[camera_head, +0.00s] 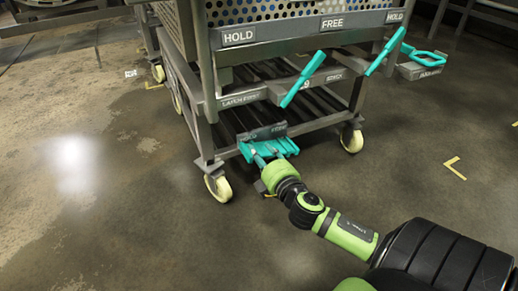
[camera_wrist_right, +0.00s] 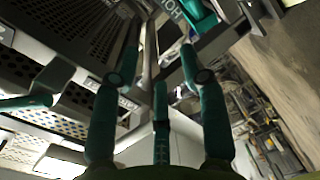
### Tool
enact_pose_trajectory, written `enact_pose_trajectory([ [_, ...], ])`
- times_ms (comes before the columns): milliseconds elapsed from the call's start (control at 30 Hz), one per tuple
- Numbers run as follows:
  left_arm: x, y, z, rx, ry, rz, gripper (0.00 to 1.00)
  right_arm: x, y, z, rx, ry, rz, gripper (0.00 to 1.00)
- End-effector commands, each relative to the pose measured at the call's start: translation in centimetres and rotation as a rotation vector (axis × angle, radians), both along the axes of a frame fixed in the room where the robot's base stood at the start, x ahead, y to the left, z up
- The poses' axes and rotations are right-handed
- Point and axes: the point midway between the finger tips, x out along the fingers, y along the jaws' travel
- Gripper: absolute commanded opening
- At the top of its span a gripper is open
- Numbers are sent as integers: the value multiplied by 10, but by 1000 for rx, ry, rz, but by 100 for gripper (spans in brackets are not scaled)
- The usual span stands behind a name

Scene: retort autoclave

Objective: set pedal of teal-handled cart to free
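The grey cart (camera_head: 208,108) has two teal handles (camera_head: 303,79) on its front, below a bar lettered HOLD, FREE, HOLD. A teal pedal (camera_head: 247,153) sits low between the front casters, under a small lettered plate (camera_head: 278,131) too small to read. My right gripper (camera_head: 272,155) is at the pedal's front edge; its fingers overlap the pedal, and contact cannot be told. In the right wrist view its teal fingers (camera_wrist_right: 160,60) are spread apart with nothing clearly gripped. Part of a teal piece (camera_wrist_right: 200,14) shows beyond them beside partial HOLD lettering. My left gripper is not in view.
Cream-wheeled casters (camera_head: 218,188) and (camera_head: 352,140) stand either side of the pedal. Another teal-handled grey piece (camera_head: 420,70) juts out at the right. Yellow floor marks (camera_head: 454,168) lie to the right. The floor at the left and front is clear.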

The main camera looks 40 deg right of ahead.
Motion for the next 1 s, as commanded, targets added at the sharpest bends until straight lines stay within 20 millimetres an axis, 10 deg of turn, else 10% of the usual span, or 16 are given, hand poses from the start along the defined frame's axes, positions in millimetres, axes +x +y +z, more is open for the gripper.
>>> enact_pose_trajectory([
  [1000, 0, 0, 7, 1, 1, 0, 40, -10, 2, -2, 2, 4, -1, 44],
])
